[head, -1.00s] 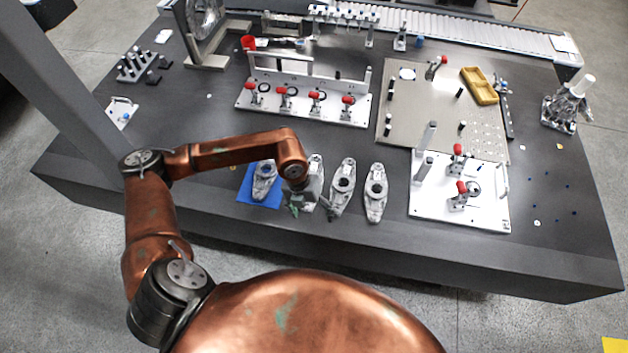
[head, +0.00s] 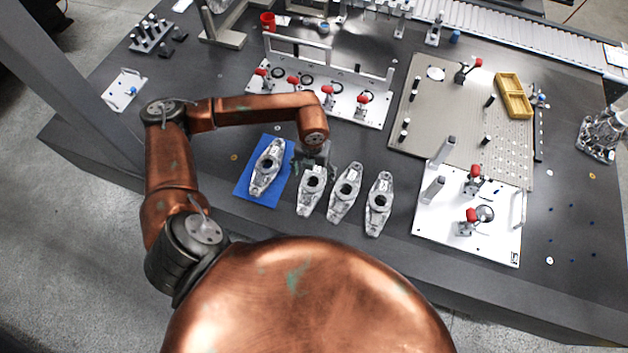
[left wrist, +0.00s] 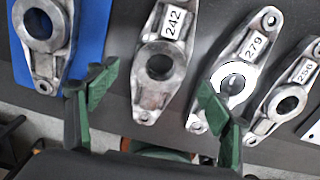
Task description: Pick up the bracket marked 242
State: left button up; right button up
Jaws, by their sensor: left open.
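The bracket marked 242 (left wrist: 160,62) is a grey metal casting with a round bore and a white label, lying flat on the dark table. In the head view it is the bracket (head: 310,191) just right of the blue mat. My left gripper (head: 312,163) is over its far end in the head view. In the left wrist view my left gripper (left wrist: 152,98) shows two green fingers, spread wide and empty. The bracket lies between and beyond them, apparently untouched. My right gripper is not in view.
Bracket 279 (left wrist: 235,75) and bracket 256 (left wrist: 290,95) lie to the right. Another bracket (head: 267,167) lies on the blue mat (head: 245,182) to the left. A fixture with red clamps (head: 345,106) stands behind. A white clamp plate (head: 450,232) is farther right.

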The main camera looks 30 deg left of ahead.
aim_at(313, 186)
pick_arm(q)
jog(key=shift+w+d+f, duration=0.15)
jog(key=shift+f, duration=0.6)
jog(key=f, duration=0.3)
jog(key=shift+s+f+b, duration=0.2)
jog(key=shift+f+b, duration=0.1)
jog(key=shift+b, duration=0.1)
jog(key=shift+f, duration=0.3)
jog(key=shift+w, duration=0.1)
jog(key=shift+c, duration=0.4)
jog(key=c, duration=1.7)
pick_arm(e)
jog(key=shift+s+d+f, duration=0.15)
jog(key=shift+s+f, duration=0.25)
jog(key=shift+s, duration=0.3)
pick_arm(q)
jog(key=shift+o, duration=0.2)
jog(key=shift+r, duration=0.15)
